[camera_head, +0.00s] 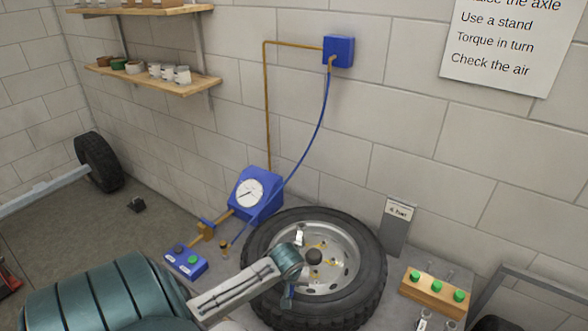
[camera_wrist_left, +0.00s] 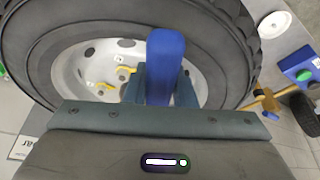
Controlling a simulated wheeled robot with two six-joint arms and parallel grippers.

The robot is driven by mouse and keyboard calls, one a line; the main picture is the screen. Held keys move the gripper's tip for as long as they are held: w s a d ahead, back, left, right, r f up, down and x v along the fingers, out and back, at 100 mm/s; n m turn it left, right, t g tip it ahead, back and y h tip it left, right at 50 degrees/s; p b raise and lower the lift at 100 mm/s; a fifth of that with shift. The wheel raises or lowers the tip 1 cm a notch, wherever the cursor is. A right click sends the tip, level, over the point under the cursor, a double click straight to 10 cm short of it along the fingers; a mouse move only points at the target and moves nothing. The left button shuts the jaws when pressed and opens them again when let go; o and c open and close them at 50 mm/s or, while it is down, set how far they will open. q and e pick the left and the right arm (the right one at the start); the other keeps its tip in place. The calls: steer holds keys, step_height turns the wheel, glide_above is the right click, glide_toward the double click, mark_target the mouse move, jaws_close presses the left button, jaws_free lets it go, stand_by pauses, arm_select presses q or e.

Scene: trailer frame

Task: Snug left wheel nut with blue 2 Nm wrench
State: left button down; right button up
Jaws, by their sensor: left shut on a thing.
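The wheel (camera_head: 262,235) lies flat with its silver rim (camera_head: 345,245) facing up, with yellow pointers and nuts around a dark hub. My left arm reaches over the near left side of the wheel. My left gripper (camera_head: 289,290) is shut on the blue wrench (camera_wrist_left: 165,55), whose blue handle stands between the fingers in the left wrist view. Behind it the rim (camera_wrist_left: 72,70) shows a nut with a yellow pointer (camera_wrist_left: 126,70). The wrench's working end is hidden, and I cannot tell whether it touches a nut. My right gripper is not in view.
A blue gauge box (camera_head: 255,195) and a blue two-button box (camera_head: 185,262) stand left of the wheel. A wooden block with green knobs (camera_head: 435,293) stands right. A grey sign (camera_head: 397,228) stands behind. A blue hose (camera_head: 316,140) runs down the wall.

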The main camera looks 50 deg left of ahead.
arm_select(q)
steer(key=shift+s, duration=0.1)
stand_by(0.3)
steer(key=shift+s+a+m, duration=0.45)
steer(key=shift+a, duration=0.25)
steer(key=shift+s+a+m, duration=0.4)
steer(key=shift+a+m, duration=0.05)
steer(key=shift+a, duration=0.3)
steer(key=shift+w+d+n, duration=0.4)
steer(key=shift+d, duration=0.3)
steer(key=shift+w+d+n, duration=0.4)
steer(key=shift+d, duration=0.25)
steer(key=c, duration=1.7)
jaws_free()
steer(key=shift+c, duration=0.2)
steer(key=shift+a, duration=0.1)
jaws_close()
